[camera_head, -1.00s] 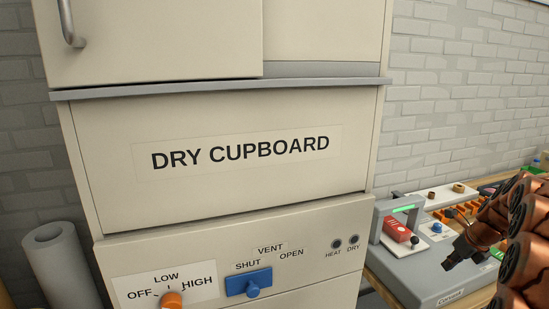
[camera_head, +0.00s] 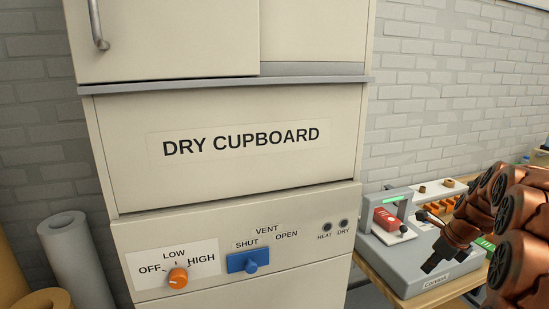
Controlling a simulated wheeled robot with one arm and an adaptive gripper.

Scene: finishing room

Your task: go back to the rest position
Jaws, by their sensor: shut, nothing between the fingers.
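My copper-coloured arm comes in from the right edge. My dark gripper (camera_head: 433,264) is at its lower left end, shut and empty, in front of the grey device on the bench. It appears clear of the dry cupboard (camera_head: 240,182), whose panel is to its left. Fine detail of the fingertips is too small to see.
The cupboard has an orange OFF/LOW/HIGH knob (camera_head: 178,278), a blue vent slider (camera_head: 246,262) and two dark lamps. The grey device (camera_head: 395,272) holds a red block (camera_head: 386,219) on the wooden bench. Rolls (camera_head: 75,262) stand at left.

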